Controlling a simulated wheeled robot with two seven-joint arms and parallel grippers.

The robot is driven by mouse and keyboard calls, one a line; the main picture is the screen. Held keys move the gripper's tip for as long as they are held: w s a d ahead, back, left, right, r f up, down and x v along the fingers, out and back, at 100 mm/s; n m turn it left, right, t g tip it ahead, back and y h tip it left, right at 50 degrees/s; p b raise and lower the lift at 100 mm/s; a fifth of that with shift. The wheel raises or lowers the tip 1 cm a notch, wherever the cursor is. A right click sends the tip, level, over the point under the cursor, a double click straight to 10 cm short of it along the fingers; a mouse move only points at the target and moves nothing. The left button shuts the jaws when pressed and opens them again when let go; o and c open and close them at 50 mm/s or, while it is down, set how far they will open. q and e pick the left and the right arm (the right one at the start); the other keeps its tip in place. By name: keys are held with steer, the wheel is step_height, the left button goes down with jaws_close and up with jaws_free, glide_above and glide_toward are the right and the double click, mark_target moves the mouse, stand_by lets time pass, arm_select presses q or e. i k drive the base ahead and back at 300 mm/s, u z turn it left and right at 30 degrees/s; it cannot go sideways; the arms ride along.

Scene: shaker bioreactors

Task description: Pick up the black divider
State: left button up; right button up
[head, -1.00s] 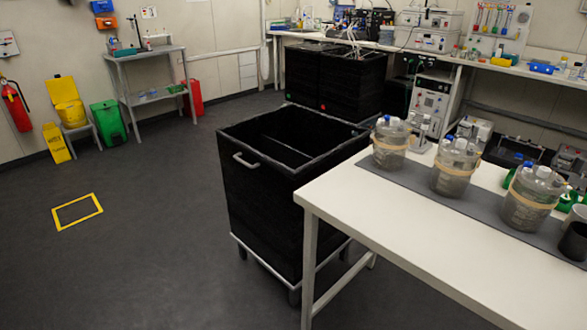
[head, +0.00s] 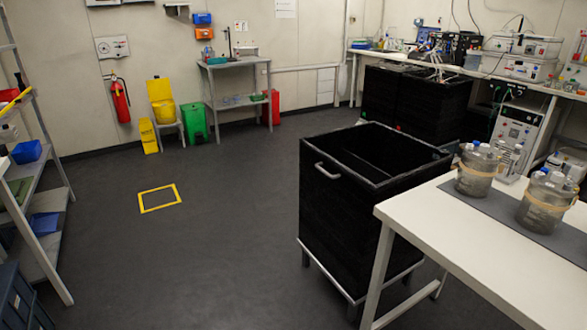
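I cannot single out a separate black divider in the head view. The nearest black thing is a tall open-topped black bin (head: 352,215) with a grey rim and handle, on a grey frame beside the white table. Its inside is dark, and I cannot tell whether a divider is in it. Other black bins (head: 427,105) stand behind it under the far bench. Neither of my grippers is in view.
The white table (head: 455,230) at right holds clear vessels (head: 478,168) on a dark mat. Metal shelving (head: 50,215) stands at the left edge. A yellow floor square (head: 160,208) marks the open floor. A small grey stand (head: 237,90) is at the back wall.

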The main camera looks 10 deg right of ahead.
mark_target(373, 174)
steer(key=u, duration=0.7)
steer(key=i, duration=1.6)
steer(key=z, duration=0.65)
steer(key=i, duration=1.1)
steer(key=z, duration=1.15)
